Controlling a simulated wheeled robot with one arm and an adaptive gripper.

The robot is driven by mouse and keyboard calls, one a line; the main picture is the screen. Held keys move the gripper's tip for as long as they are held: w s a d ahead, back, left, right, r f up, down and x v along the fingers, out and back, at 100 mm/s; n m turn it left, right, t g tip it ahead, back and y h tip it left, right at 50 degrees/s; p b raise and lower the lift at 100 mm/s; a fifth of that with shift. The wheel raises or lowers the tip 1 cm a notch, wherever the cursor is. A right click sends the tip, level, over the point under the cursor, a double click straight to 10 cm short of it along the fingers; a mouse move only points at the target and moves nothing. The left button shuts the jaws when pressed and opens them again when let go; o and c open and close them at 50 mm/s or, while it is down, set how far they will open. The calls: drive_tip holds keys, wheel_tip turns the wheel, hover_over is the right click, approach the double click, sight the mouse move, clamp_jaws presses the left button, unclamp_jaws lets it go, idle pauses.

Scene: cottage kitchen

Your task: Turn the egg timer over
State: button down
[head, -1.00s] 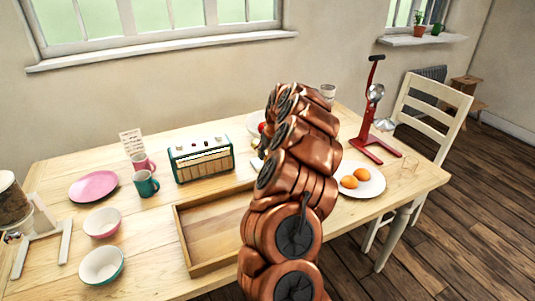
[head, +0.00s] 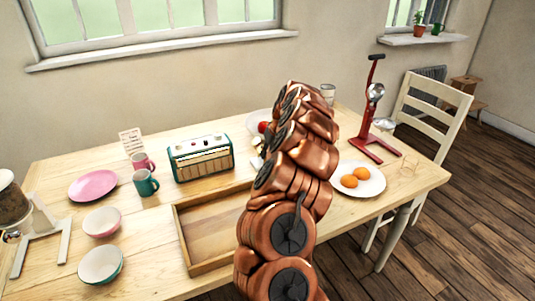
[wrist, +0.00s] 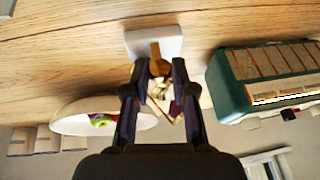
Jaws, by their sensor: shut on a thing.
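My gripper (wrist: 158,88) is shut on a small brown and pale thing (wrist: 157,64) in the wrist view, which looks like the egg timer. Its wooden-coloured end shows between the fingertips, and pale and brown parts show between the fingers. The fingers hide much of it, and I cannot tell which end is up. A white square pad (wrist: 153,38) lies on the table just beyond the fingertips; I cannot tell whether the held thing touches it. In the head view my arm hides the gripper and most of the held thing.
A green radio (head: 201,157), also in the wrist view (wrist: 232,88), stands close beside the gripper. A white fruit bowl (wrist: 75,118) is on its other side. A wooden tray (head: 182,233), an egg plate (head: 371,188) and a red lever press (head: 366,120) share the table (head: 155,230).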

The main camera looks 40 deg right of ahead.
drive_tip(key=shift+d+f+m+t+y+b, duration=0.15)
drive_tip(key=shift+t+y+b, duration=0.1)
drive_tip(key=shift+y+b, duration=0.3)
drive_tip(key=shift+d+f+m+t+y+b, duration=0.15)
drive_tip(key=shift+t+y+b, duration=0.15)
drive_tip(key=shift+y, duration=0.35)
drive_tip(key=shift+s+d+r+m+t+y, duration=0.15)
drive_tip(key=shift+t+y, duration=0.1)
drive_tip(key=shift+y, duration=0.35)
drive_tip(key=shift+d+f+m+t+y, duration=0.1)
drive_tip(key=shift+m+t+y, duration=0.1)
drive_tip(key=shift+y, duration=0.7)
drive_tip(key=c, duration=1)
unclamp_jaws()
drive_tip(key=shift+a, duration=0.1)
drive_tip(key=shift+o, duration=0.2)
drive_tip(key=shift+r, duration=0.1)
drive_tip(key=v, duration=1.2)
